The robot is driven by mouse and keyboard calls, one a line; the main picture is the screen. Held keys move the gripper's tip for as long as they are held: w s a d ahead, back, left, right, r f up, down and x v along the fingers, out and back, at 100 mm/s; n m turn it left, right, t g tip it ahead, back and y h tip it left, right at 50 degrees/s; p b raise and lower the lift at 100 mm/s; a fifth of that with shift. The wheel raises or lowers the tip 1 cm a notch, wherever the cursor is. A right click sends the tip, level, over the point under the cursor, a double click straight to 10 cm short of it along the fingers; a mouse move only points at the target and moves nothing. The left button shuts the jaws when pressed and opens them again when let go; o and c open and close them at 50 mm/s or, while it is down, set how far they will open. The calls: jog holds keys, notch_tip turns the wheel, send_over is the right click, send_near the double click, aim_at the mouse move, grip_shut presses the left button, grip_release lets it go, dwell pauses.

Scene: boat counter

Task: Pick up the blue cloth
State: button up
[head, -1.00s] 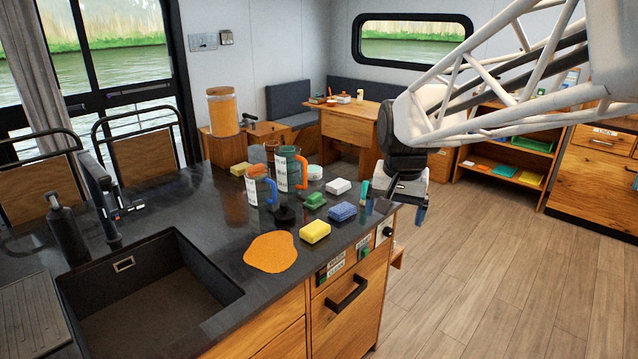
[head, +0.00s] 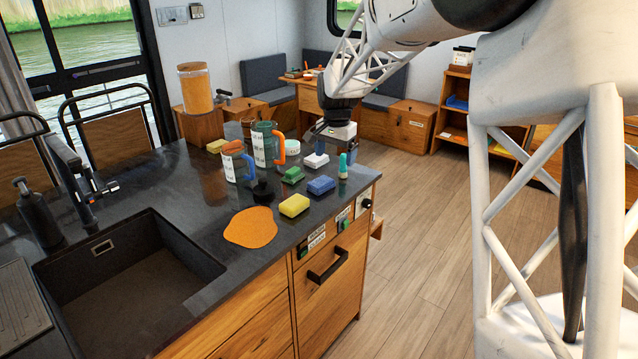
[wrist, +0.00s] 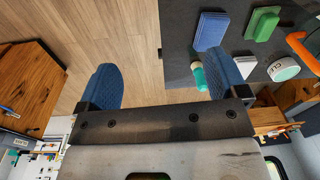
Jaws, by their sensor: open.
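A small blue folded block (head: 321,185), the only blue cloth-like thing on the counter, lies near the counter's right edge; I cannot tell whether it is cloth or sponge. It also shows at the top right of the wrist view (wrist: 211,31). My gripper (wrist: 162,82) is open and empty, its two blue ridged fingers spread. In the wrist view, the blue block is above and near the right finger, apart from it. In the head view, my gripper (head: 331,137) is over the counter's far right edge, beyond the blue block; its fingers are hard to make out.
Two mugs, one blue-handled (head: 238,165) and one orange-handled (head: 267,146), stand left. A flat orange cloth (head: 250,228) lies in front.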

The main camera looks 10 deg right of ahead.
aim_at(320, 182)
jog(key=w+a+f, duration=0.1)
jog(key=w+f, duration=0.2)
jog(key=w, duration=0.1)
jog(key=w+a+f+m, duration=0.1)
jog(key=w+f, duration=0.2)
jog(key=w, duration=0.2)
jog(key=w+f+m, duration=0.1)
jog(key=w+f, duration=0.3)
jog(key=w, duration=0.1)
jog(key=shift+a+g, duration=0.3)
jog(key=shift+a, duration=0.1)
jog(key=shift+s, duration=0.1)
jog(key=shift+f, duration=1.25)
jog(key=shift+f, duration=2.6)
jog(key=c, duration=1)
jog(key=shift+r, duration=0.2)
